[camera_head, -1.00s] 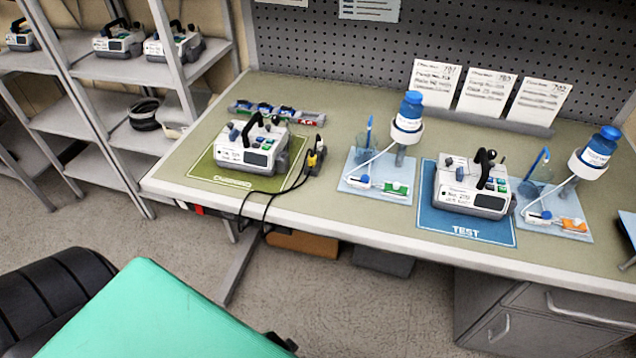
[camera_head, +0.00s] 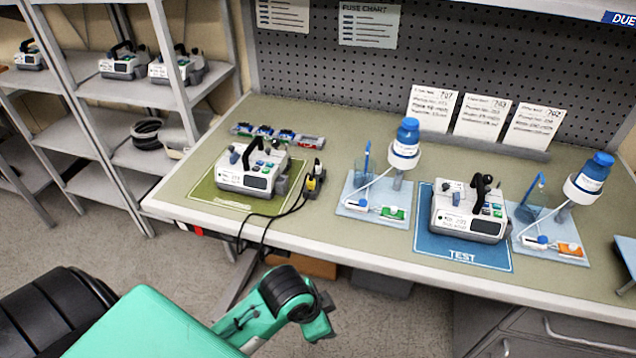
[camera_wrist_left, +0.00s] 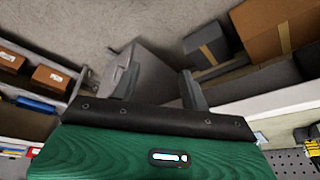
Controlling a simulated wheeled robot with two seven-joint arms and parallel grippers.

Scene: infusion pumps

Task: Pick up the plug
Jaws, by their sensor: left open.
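The plug (camera_head: 315,179) is a small black and yellow piece standing on the bench top, just right of the green mat. Black cords run from it over the bench's front edge. A yellow and black piece that looks like it shows at the right edge of the left wrist view (camera_wrist_left: 313,150). My left gripper (camera_wrist_left: 160,88) is open and empty in its wrist view, with its fingers apart over the floor and under-bench area, away from the plug. In the head view my green arm shows at the bottom, in front of the bench; its fingers cannot be made out there.
A pump (camera_head: 251,170) stands on the green mat (camera_head: 204,195) left of the plug. Fuse-like pieces (camera_head: 278,136) lie behind it. A drip stand base (camera_head: 372,207) is to the right, then a second pump (camera_head: 468,210) on the blue TEST mat (camera_head: 455,252). Cardboard boxes (camera_wrist_left: 270,30) sit under the bench.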

